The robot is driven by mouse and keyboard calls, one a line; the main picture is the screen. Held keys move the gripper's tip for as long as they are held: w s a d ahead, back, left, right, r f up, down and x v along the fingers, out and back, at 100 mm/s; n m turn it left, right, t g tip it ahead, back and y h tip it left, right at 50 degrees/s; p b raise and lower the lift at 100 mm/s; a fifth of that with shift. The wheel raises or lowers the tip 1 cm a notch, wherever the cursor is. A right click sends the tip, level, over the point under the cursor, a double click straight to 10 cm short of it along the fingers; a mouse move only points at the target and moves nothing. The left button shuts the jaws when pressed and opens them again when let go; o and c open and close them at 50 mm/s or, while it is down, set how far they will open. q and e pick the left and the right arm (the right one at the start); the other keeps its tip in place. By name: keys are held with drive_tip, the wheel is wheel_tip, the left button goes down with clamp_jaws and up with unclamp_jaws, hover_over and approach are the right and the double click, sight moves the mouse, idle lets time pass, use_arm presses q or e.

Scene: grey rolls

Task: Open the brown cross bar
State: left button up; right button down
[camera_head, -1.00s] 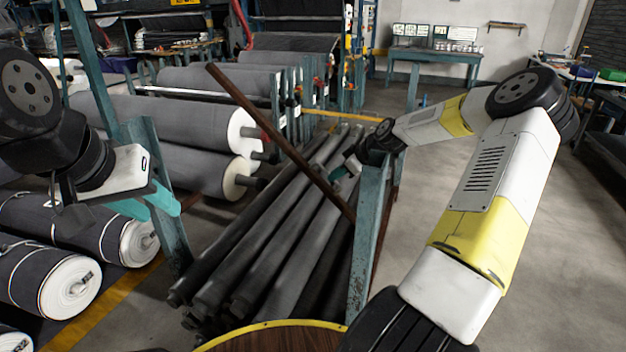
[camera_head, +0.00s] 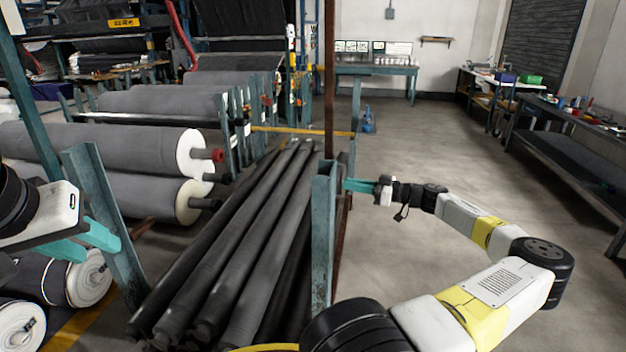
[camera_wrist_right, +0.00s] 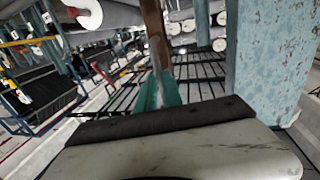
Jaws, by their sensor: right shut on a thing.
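The brown cross bar (camera_head: 329,75) stands nearly upright at the right-hand teal post (camera_head: 323,240) in the head view. Its top runs out of the picture, and its lower end is hidden by the post. My right gripper (camera_head: 352,186) is beside that post, on its right. In the right wrist view the bar (camera_wrist_right: 153,25) runs down between the two teal fingers (camera_wrist_right: 158,92), which are shut on it. My left gripper (camera_head: 85,240) is at the left edge near the left-hand teal post (camera_head: 105,230). Its two teal fingers are apart and hold nothing visible.
Several long dark rolls (camera_head: 245,240) lie between the two posts. Large grey rolls (camera_head: 110,150) rest on racks at the left. The floor (camera_head: 430,160) to the right is clear, with workbenches (camera_head: 570,135) along the far right.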

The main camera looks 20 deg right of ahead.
drive_tip(key=shift+s+d+f+t+y, duration=0.15)
drive_tip(key=shift+s+d+f+t, duration=0.15)
drive_tip(key=shift+d, duration=0.25)
drive_tip(key=shift+s+d+f+t+y, duration=0.2)
drive_tip(key=shift+s+d, duration=0.2)
drive_tip(key=shift+d, duration=0.15)
drive_tip(key=c, duration=1.5)
unclamp_jaws()
drive_tip(key=v, duration=0.7)
drive_tip(key=shift+s+d, duration=0.2)
drive_tip(key=shift+s, duration=0.05)
